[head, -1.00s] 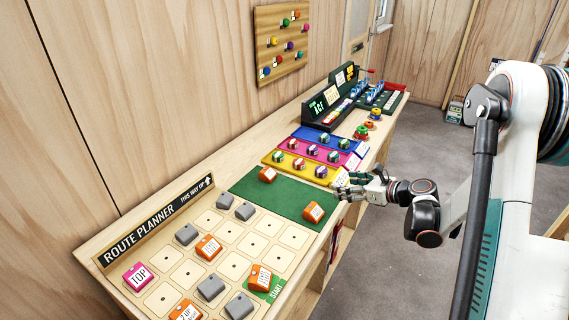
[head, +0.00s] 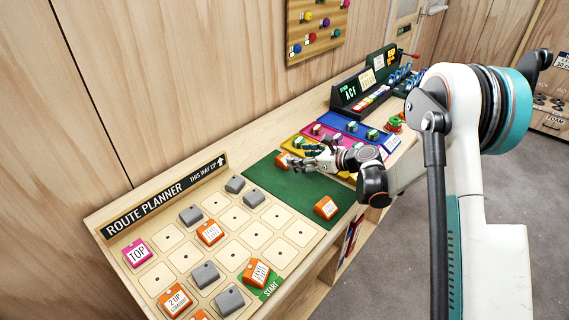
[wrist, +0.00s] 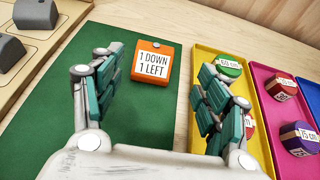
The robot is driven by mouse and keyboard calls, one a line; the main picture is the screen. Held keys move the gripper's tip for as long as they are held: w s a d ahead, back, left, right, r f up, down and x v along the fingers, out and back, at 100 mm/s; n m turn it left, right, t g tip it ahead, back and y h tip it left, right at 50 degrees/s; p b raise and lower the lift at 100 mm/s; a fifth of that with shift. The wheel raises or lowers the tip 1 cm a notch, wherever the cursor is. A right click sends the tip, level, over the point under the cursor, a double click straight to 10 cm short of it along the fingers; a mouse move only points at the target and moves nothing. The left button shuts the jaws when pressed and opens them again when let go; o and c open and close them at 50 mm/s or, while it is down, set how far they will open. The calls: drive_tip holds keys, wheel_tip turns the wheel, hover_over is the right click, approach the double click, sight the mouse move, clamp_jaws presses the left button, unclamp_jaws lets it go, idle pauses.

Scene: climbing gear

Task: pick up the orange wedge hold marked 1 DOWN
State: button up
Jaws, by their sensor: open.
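An orange wedge hold (wrist: 152,63) with a white label reading "1 DOWN 1 LEFT" lies on the green mat (wrist: 50,130) in the wrist view. In the head view this orange wedge (head: 284,160) is at the mat's far end, partly beside my fingers. My gripper (wrist: 167,75) is open and empty. Its fingers stand to the left and right of the wedge, with the wedge ahead between them and nearer the left finger. I see no contact. Another orange wedge (head: 326,208) lies at the mat's near right; its label is too small to read.
A yellow tray (wrist: 204,57) with round holds lies close to my right finger. A pink tray (wrist: 263,78) and a blue one are beyond it. The route planner board (head: 200,255) with grey and orange wedges is at the left. The mat's middle is bare.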

sight(285, 157)
drive_tip(key=shift+s+a+b+x, duration=0.15)
drive_tip(key=shift+b+x, duration=0.5)
drive_tip(key=shift+x, duration=0.9)
drive_tip(key=shift+s+a+b+x, duration=0.15)
drive_tip(key=shift+b+x, duration=0.5)
drive_tip(key=shift+x, duration=0.9)
drive_tip(key=shift+d+r, duration=0.1)
drive_tip(key=shift+r, duration=0.05)
drive_tip(key=c, duration=1.2)
